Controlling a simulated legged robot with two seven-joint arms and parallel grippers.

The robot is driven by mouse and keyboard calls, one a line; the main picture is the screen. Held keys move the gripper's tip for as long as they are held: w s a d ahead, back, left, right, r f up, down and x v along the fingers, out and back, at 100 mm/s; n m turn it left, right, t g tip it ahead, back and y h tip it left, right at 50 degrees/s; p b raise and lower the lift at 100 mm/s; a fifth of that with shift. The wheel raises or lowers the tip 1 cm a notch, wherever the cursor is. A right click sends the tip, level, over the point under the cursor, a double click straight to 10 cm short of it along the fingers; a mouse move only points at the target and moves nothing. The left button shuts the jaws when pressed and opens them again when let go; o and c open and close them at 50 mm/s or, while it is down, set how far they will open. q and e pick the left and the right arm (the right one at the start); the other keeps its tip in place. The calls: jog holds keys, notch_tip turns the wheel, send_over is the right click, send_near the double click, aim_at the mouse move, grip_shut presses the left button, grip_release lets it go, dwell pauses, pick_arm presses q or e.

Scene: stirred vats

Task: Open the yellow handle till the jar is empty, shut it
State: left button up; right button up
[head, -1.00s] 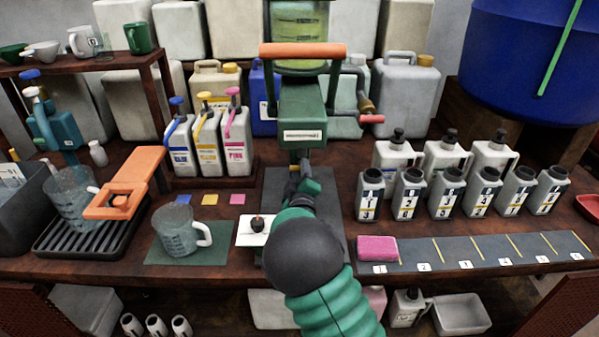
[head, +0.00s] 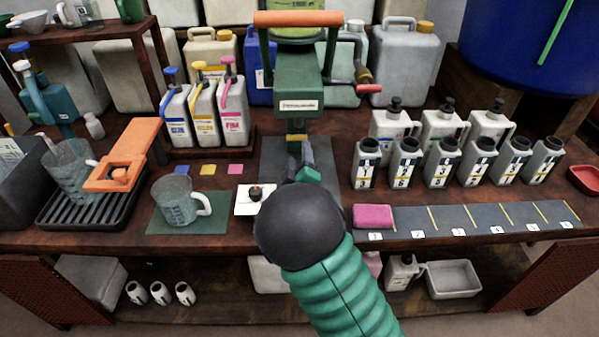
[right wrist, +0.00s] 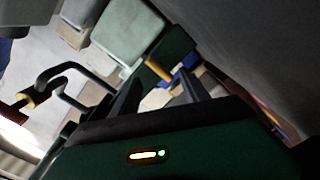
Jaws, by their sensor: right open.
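The green press-like machine (head: 298,105) stands at the middle back of the bench. A jar (head: 300,4) with yellow-green content sits on its top, cut off by the picture edge. A short yellow handle (head: 297,138) shows low on the machine's front. My right gripper (head: 300,152) is open just in front of and below this handle. In the right wrist view the yellow handle (right wrist: 158,70) lies in line with the gap between the two dark fingers (right wrist: 158,92). I cannot tell whether they touch it. My left gripper is not in view.
The machine has an orange top bar (head: 299,19) and a side crank with a red grip (head: 370,88). A white plate (head: 250,201) with a small dark item and a measuring jug (head: 177,204) stand left of my arm. A pink sponge (head: 373,216) and several grey bottles stand right.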

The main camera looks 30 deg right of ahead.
jog(key=p+v, duration=0.1)
jog(key=v, duration=0.8)
jog(key=shift+s+a+p, duration=0.15)
jog(key=shift+s+p, duration=0.15)
jog(key=shift+s+a, duration=0.1)
jog(key=shift+s, duration=0.1)
jog(key=shift+f, duration=0.1)
